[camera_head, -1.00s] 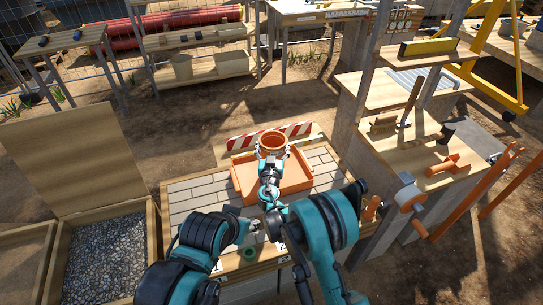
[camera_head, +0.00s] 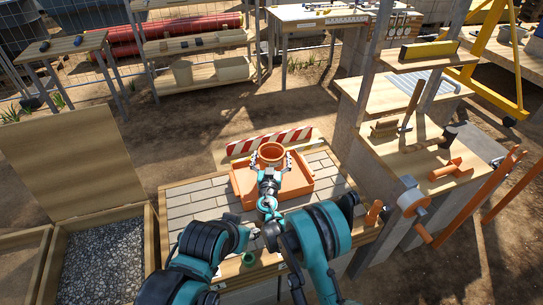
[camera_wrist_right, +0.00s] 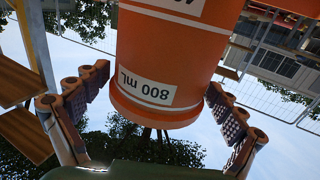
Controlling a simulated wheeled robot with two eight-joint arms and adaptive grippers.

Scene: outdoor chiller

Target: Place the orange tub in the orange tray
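The orange tub (camera_head: 272,146) is upright, its round mouth facing up, over the back half of the orange tray (camera_head: 305,185). My right gripper hides its base, so contact with the tray floor cannot be seen. My right gripper (camera_head: 272,160) has a finger on each side of the tub. In the right wrist view the tub (camera_wrist_right: 160,60) fills the space between the fingers (camera_wrist_right: 157,82). A strip of sky shows between the left-hand finger and the tub; the right-hand finger is very close to it. The fingers look spread.
The tray lies on a slatted worktable (camera_head: 190,200). A red-and-white striped barrier (camera_head: 270,140) stands just behind it. A green ring (camera_head: 248,258) lies near the front edge. A wooden bench with tools (camera_head: 425,165) stands at right, a gravel box (camera_head: 100,255) at left.

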